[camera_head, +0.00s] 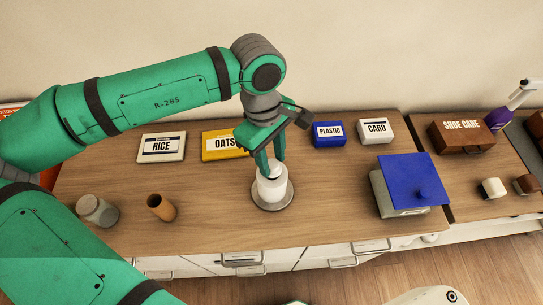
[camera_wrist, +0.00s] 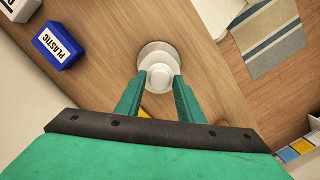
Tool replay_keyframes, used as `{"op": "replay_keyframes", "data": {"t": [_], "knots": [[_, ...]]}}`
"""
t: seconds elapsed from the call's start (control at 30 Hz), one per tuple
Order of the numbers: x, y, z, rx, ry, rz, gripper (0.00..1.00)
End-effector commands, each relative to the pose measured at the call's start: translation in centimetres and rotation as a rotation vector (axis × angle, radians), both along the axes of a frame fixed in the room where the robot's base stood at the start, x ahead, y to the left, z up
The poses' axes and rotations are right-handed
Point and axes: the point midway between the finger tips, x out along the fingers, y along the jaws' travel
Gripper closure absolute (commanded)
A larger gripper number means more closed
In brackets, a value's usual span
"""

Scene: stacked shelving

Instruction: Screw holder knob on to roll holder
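The roll holder stands upright on the counter, with a round grey base (camera_head: 272,205) and a white roll (camera_head: 272,189) around its middle. Its base also shows in the wrist view (camera_wrist: 150,47). My gripper (camera_head: 269,166) points down at the top of the roll. In the wrist view my gripper (camera_wrist: 160,77) has its two green fingers on either side of the round white holder knob (camera_wrist: 160,78) and appears shut on it. The knob sits over the holder's top. Whether it is threaded on is hidden.
A brown cardboard tube (camera_head: 161,207) and a jar (camera_head: 97,211) stand to the left. RICE (camera_head: 161,148), OATS (camera_head: 222,146), PLASTIC (camera_head: 329,134) and CARD (camera_head: 376,131) boxes line the back. A blue-lidded box (camera_head: 411,181) stands right. Counter around the holder is clear.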

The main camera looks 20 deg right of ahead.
Motion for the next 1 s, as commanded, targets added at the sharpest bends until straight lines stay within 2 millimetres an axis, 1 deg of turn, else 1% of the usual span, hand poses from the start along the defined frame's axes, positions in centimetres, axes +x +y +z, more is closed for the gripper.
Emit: {"op": "replay_keyframes", "data": {"t": [0.17, 0.27, 0.7, 1.0], "knots": [[0.00, 0.01, 0.00, 0.000, 0.000, 0.008, 0.66], [-0.05, 0.02, -0.02, 0.000, 0.001, 0.067, 0.66], [-0.13, 0.18, -0.01, -0.001, 0.001, 0.546, 0.66], [-0.12, 0.34, 0.01, -0.001, 0.000, 0.838, 0.66]]}}
